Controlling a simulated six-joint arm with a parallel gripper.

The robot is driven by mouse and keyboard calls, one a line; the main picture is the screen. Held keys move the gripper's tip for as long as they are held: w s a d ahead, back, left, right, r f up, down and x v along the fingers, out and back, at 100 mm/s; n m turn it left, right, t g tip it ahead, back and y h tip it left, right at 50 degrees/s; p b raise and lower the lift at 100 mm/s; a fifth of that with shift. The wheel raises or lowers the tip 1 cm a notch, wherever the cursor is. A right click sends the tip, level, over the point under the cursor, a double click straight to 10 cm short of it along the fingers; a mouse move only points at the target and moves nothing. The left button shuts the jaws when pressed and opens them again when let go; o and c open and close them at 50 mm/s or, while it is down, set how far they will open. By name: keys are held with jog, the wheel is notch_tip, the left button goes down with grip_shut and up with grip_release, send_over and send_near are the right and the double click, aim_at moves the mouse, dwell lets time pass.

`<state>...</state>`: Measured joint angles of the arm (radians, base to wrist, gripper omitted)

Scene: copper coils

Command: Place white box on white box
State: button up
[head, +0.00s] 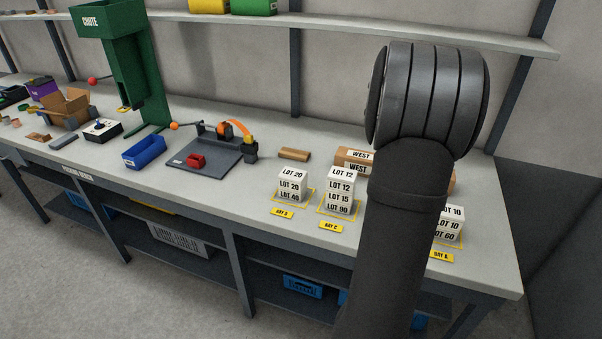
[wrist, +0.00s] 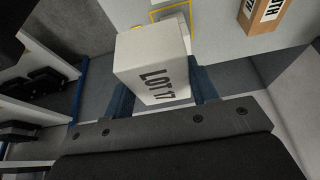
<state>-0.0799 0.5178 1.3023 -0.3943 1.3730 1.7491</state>
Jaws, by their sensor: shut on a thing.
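My gripper (wrist: 164,92) is shut on a white box marked LOT 17 (wrist: 135,48), which sits tilted in the wrist view between two dark blue fingers. In the head view my arm hides the gripper and this box. Three stacks of white boxes stand on the bench. The left stack (head: 292,186) reads LOT 20, LOT 20, LOT 40. The right stack (head: 453,228) reads LOT 10, LOT 10, LOT 60 and is partly hidden by my arm.
Brown WEST boxes (head: 352,157) lie behind the middle stack. A brown box (wrist: 262,14) also shows in the wrist view. A green chute (head: 128,70), blue bin (head: 144,152) and grey plate (head: 204,163) stand to the left. A shelf (head: 330,22) runs above.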

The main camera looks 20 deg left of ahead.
jog(key=w+a, duration=0.3)
jog(key=a, duration=1)
send_over(298, 174)
jog(key=a, duration=0.1)
notch_tip(298, 174, down, 7)
jog(key=shift+s+a+r, duration=0.1)
jog(key=shift+a+r, duration=0.05)
jog(key=shift+a+f, duration=0.25)
jog(key=shift+f, duration=1.9)
jog(key=o, duration=1.1)
jog(key=shift+f, duration=0.15)
jog(key=shift+c, duration=0.2)
